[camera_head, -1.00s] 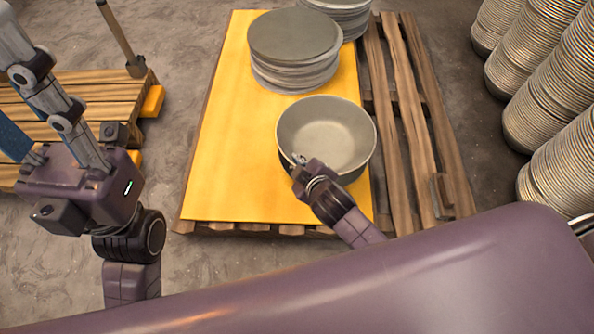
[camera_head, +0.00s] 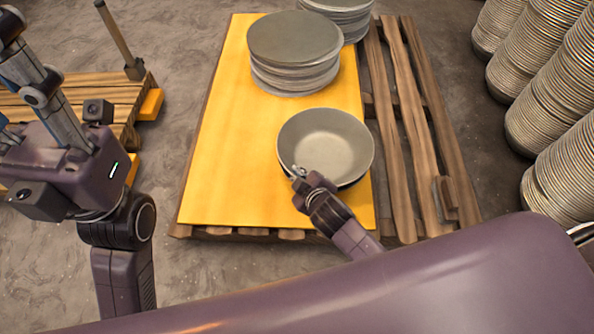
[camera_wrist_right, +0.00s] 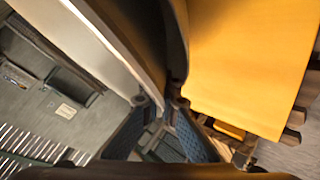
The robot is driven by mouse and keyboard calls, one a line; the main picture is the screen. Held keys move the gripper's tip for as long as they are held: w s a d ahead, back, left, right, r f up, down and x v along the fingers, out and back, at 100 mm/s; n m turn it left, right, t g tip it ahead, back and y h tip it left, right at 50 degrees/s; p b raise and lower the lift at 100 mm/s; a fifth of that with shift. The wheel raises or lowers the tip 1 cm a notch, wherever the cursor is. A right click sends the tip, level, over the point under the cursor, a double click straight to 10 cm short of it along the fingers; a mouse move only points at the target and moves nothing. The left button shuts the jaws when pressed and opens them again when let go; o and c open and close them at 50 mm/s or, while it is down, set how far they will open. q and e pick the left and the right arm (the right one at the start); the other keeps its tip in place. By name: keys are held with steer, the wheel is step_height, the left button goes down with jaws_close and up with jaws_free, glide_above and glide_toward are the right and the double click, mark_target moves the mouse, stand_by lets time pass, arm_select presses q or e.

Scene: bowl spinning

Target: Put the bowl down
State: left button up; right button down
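The grey metal bowl (camera_head: 325,143) is upright over the front right part of the yellow sheet (camera_head: 222,190) on a wooden pallet. Its dark outer wall shows at the front right; I cannot tell whether its base touches the sheet. My right gripper (camera_head: 299,174) is at the bowl's front left rim. In the right wrist view its two fingers (camera_wrist_right: 165,112) sit on either side of the bowl's wall (camera_wrist_right: 148,35), which runs down between them. My left gripper (camera_head: 45,115) is at the left, away from the bowl, with its fingertips not clearly visible.
A stack of grey discs (camera_head: 293,50) stands behind the bowl, with another stack (camera_head: 342,18) farther back. Tall bowl stacks (camera_head: 555,90) line the right side. Another pallet (camera_head: 85,95) is at the left. The sheet is free left of the bowl.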

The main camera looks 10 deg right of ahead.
steer(key=c, duration=2.4)
jaws_free()
steer(key=shift+f, duration=0.1)
